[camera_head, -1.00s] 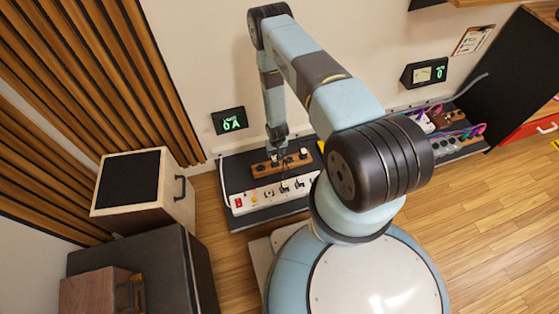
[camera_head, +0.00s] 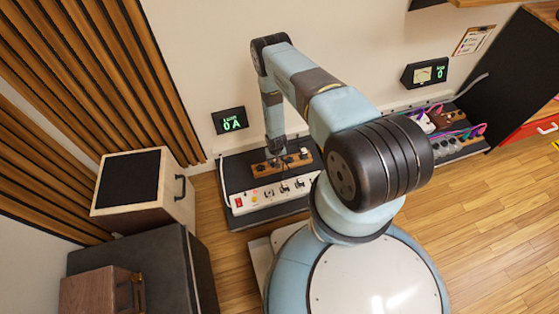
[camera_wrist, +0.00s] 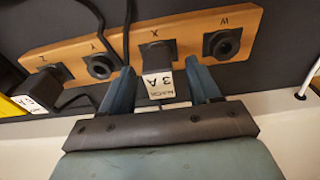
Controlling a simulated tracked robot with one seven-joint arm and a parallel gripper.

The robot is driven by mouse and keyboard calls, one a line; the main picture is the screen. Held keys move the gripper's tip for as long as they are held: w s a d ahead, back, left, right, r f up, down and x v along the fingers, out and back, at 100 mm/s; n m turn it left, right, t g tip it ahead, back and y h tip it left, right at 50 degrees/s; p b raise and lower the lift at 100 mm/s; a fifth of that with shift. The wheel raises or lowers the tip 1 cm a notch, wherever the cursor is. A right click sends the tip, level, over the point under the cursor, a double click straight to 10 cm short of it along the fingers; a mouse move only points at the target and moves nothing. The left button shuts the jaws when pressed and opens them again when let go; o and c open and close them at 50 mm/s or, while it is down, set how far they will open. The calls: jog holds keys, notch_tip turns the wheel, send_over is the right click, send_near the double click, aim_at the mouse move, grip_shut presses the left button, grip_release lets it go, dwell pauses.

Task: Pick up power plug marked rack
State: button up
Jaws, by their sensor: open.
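In the wrist view a black plug (camera_wrist: 155,54) sits in the socket marked X on a wooden strip (camera_wrist: 73,49). Its white tag (camera_wrist: 159,86) shows "3 A" and a small word that I cannot read surely. My gripper (camera_wrist: 159,70) is open, with one blue finger on each side of this plug; I cannot tell if they touch it. Another black plug (camera_wrist: 45,84) with a white label sits at Z, at the left. Sockets Y (camera_wrist: 100,66) and W (camera_wrist: 222,43) hold no plug. In the head view the wooden strip (camera_head: 262,169) is partly hidden by my arm.
A white power strip (camera_head: 252,200) with a red switch and several plugs lies in front of the wooden strip. A display (camera_head: 229,121) reads 0 A. A speaker box (camera_head: 135,185) stands at the left. More cabled strips (camera_head: 447,138) lie at the right.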

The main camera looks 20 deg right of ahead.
jog(key=c, duration=1.1)
jog(key=shift+o, duration=0.2)
